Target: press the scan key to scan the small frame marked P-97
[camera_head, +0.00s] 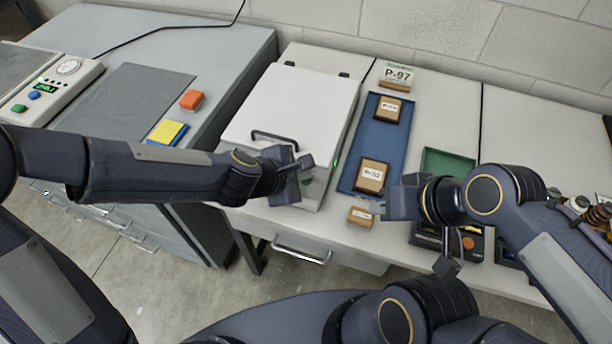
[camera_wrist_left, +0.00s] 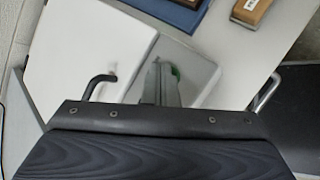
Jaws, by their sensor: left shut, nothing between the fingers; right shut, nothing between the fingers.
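The white scanner box (camera_head: 300,105) has its lid down; its black handle also shows in the left wrist view (camera_wrist_left: 98,84). A green key (camera_head: 307,181) on its front strip is partly hidden by my left gripper (camera_head: 305,163). In the left wrist view, the shut fingers (camera_wrist_left: 160,88) are over or beside the green key (camera_wrist_left: 174,74); I cannot tell whether they touch it. A card marked P-97 (camera_head: 397,74) stands behind the blue mat. No small frame readably marked P-97 shows, and the box's inside is hidden. My right gripper (camera_head: 447,264) is shut and empty near the front edge.
The blue tray (camera_head: 366,143) holds a frame marked P-52 (camera_head: 372,177) and another wooden frame (camera_head: 388,109). A small wooden block (camera_head: 361,216) lies near the front edge. A green tray (camera_head: 447,162) is at right. A console (camera_head: 52,84) stands far left.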

